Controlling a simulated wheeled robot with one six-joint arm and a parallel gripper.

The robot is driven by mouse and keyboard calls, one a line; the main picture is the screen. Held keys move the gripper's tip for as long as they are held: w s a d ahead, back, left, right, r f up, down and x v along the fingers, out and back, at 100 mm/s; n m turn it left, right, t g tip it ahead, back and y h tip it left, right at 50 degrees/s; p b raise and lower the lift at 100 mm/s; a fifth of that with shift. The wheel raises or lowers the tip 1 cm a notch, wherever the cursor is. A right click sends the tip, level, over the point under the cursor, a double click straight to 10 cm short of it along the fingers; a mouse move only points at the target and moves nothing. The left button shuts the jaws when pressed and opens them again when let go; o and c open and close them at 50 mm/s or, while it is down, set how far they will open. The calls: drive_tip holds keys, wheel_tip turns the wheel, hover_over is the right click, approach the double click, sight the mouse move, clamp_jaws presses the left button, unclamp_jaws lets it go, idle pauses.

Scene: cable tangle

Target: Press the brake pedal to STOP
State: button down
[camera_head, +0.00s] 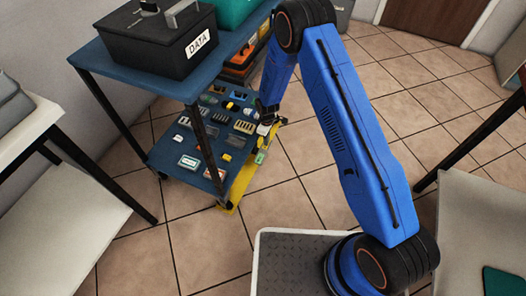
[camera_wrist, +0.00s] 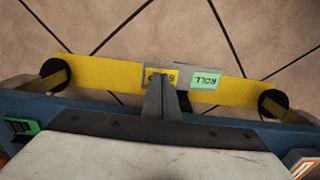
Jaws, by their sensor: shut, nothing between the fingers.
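The blue cart (camera_head: 150,75) has a yellow bar (camera_head: 238,180) low along its right side. In the wrist view the yellow bar (camera_wrist: 100,75) runs across the picture between two black wheels. A grey pedal plate (camera_wrist: 184,72) at its middle carries a yellow label (camera_wrist: 163,75), upside down and partly hidden, and a green label (camera_wrist: 206,81) reading ROLL upside down. In the head view the green label (camera_head: 260,157) is small. My gripper (camera_head: 264,129) is shut and empty, pointing down at the pedal. In the wrist view my fingertips (camera_wrist: 161,80) overlap the yellow label; I cannot tell whether they touch.
A black DATA box (camera_head: 160,42) stands on the cart's top. Its lower shelf (camera_head: 160,150) holds several small parts near my gripper. White tables stand at the left (camera_head: 65,205) and right (camera_head: 470,235).

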drive_tip(key=shift+f, duration=0.65)
idle(0.3)
drive_tip(key=shift+r, duration=3.55)
drive_tip(key=shift+r, duration=0.1)
